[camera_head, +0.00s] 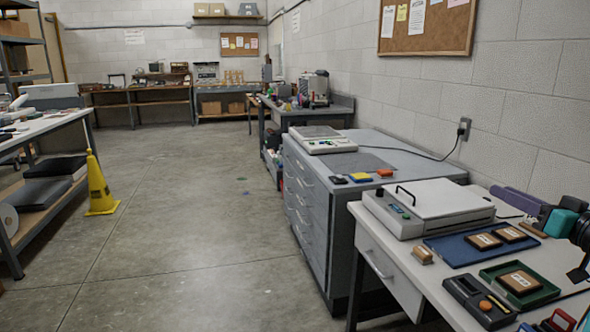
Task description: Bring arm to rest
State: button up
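I cannot make out my gripper or arm with certainty in the head view. A dark rounded shape (582,232) is cut off by the right edge, above the near right table. I cannot tell whether it is part of my arm or an object standing there.
The near right table (455,300) carries a grey lidded device (440,208), a blue tray (465,247), a green tray (545,291) and small items. A grey drawer cabinet (310,220) stands behind it. A yellow cone (100,190) stands left.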

jog(key=w+a+f+g+y+p, duration=0.4)
jog(key=w+a+f+y+p, duration=0.15)
jog(key=w+a+f, duration=0.9)
jog(key=s+a+f+n+g+p, duration=0.1)
jog(key=s+a+f+g+p, duration=0.2)
jog(key=a+f, duration=0.8)
jog(key=s+a+f+g+p, duration=0.15)
jog(key=a+f+g, duration=0.25)
jog(key=a+f, duration=0.6)
jog(key=s+a+f+n+g+h+p, duration=0.15)
jog(key=s+a+f+g, duration=0.3)
jog(key=s+f, duration=0.55)
jog(key=s+a+f+m+g+h+p, duration=0.1)
jog(key=s+a+f+g+p, duration=0.3)
jog(key=s+f, duration=0.6)
jog(key=s+d+f+g+h, duration=0.2)
jog(key=s+f+g+h, duration=0.1)
jog(key=s+f, duration=0.65)
jog(key=s+d+f+m+h, duration=0.1)
jog(key=s+d+h, duration=0.2)
jog(key=d, duration=0.4)
jog(key=shift+s+f+h+p, duration=0.2)
jog(key=shift+s+h+p, duration=0.05)
jog(key=shift+h+p, duration=0.15)
jog(key=shift+m+g, duration=0.25)
